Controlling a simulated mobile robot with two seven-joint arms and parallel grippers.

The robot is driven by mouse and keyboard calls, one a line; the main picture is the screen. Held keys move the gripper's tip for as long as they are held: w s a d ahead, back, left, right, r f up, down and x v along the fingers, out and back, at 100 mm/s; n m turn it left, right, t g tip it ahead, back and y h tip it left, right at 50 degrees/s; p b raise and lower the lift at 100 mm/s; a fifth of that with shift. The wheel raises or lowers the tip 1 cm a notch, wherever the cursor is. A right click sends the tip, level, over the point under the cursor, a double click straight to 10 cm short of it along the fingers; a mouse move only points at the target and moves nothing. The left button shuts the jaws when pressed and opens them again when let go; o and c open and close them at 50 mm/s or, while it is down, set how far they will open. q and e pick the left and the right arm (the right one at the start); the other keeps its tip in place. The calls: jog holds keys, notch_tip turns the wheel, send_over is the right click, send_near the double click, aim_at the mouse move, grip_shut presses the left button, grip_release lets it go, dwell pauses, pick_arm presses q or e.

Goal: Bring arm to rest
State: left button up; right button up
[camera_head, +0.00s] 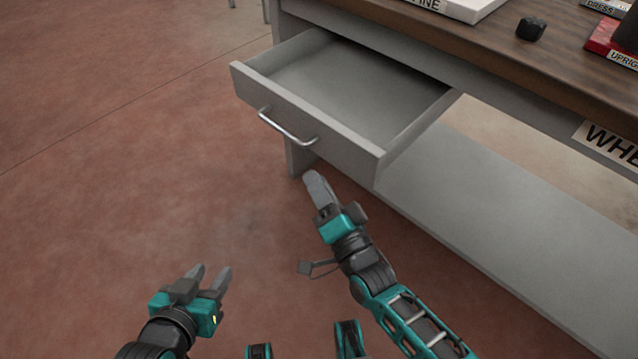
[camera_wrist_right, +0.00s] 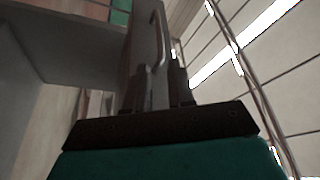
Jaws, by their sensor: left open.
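My left gripper (camera_head: 211,273) is low at the left in the head view, over the floor. Its two fingers are apart with nothing between them. My right gripper (camera_head: 318,184) points up toward the grey drawer (camera_head: 335,145), just below its front corner. In the right wrist view, a gap shows between the fingers of the right gripper (camera_wrist_right: 156,85), and nothing is held. The drawer is pulled out and looks empty. Its metal handle (camera_head: 288,130) is a little beyond the right fingertips; the handle (camera_wrist_right: 158,38) also shows past the fingers in the wrist view.
The workbench (camera_head: 480,40) has a wooden top with a dark small block (camera_head: 531,28), a white box (camera_head: 455,8) and a red item (camera_head: 610,42). A grey panel (camera_head: 500,230) runs below it on the right. The red-brown floor (camera_head: 120,130) at left is clear.

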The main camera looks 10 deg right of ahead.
pick_arm(q)
jog(key=shift+s+d, duration=0.1)
jog(key=shift+s, duration=0.1)
pick_arm(e)
jog(key=shift+s+d+f, duration=0.1)
jog(key=shift+s, duration=0.15)
jog(key=s+d+f+n+g+h, duration=0.3)
jog(key=s+d+f+n+g, duration=0.3)
jog(key=s+d+n+g, duration=0.35)
pick_arm(q)
jog(key=s+a+r+p, duration=0.1)
jog(key=a+r+p, duration=0.2)
jog(key=r+p, duration=0.7)
jog(key=p, duration=0.4)
jog(key=shift+s+a+y, duration=0.15)
jog(key=shift+s+y, duration=0.05)
jog(key=shift+y, duration=0.2)
pick_arm(e)
jog(key=s+d+r+n+t+h, duration=0.1)
jog(key=s+d+r, duration=0.1)
jog(key=r, duration=0.8)
jog(key=shift+s+h, duration=0.3)
jog(key=shift+s, duration=0.6)
